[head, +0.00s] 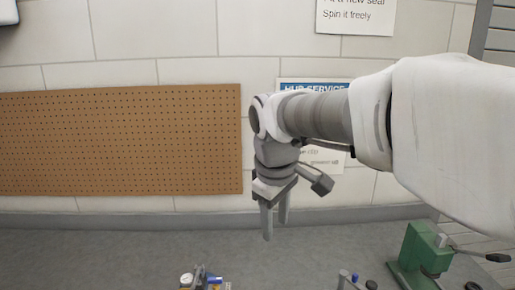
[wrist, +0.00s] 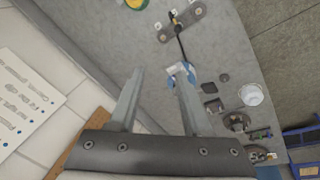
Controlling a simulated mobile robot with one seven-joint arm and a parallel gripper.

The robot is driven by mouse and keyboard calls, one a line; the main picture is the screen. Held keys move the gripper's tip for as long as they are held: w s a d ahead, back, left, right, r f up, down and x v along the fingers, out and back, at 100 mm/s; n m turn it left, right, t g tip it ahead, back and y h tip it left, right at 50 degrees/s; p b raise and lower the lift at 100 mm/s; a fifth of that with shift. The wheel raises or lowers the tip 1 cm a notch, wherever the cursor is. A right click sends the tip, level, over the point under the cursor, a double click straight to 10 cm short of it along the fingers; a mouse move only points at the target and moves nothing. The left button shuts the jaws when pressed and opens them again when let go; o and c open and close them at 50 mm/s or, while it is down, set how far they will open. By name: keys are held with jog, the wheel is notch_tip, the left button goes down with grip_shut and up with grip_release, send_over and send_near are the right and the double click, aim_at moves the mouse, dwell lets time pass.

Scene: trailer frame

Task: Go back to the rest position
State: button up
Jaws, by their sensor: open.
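My gripper (head: 275,222) hangs pointing down in the head view, in front of the wall and above the grey bench. Its two fingers are apart, with nothing held between them. In the wrist view, my gripper (wrist: 158,85) also shows its two fingers spread and empty. Small items on the bench appear beyond the fingertips in that view, and the fingers look well clear of them. My arm reaches in from the right in the head view.
A brown pegboard (head: 120,140) and a blue-headed sheet (head: 312,86) are on the wall. A green device (head: 420,252) stands on the grey bench (head: 110,250) at right. Small parts (head: 205,280) lie at the front. A white round container (wrist: 251,94) stands near the bench edge.

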jog(key=s+d+f+m+t, duration=0.1)
jog(key=s+d+f+m, duration=0.1)
jog(key=s+d+m, duration=0.3)
jog(key=s+d+f+m+t, duration=0.1)
jog(key=s+d+m, duration=0.4)
jog(key=s, duration=0.6)
jog(key=shift+s+d+f+t, duration=0.3)
jog(key=shift+s+f+t, duration=0.1)
jog(key=shift+f, duration=0.15)
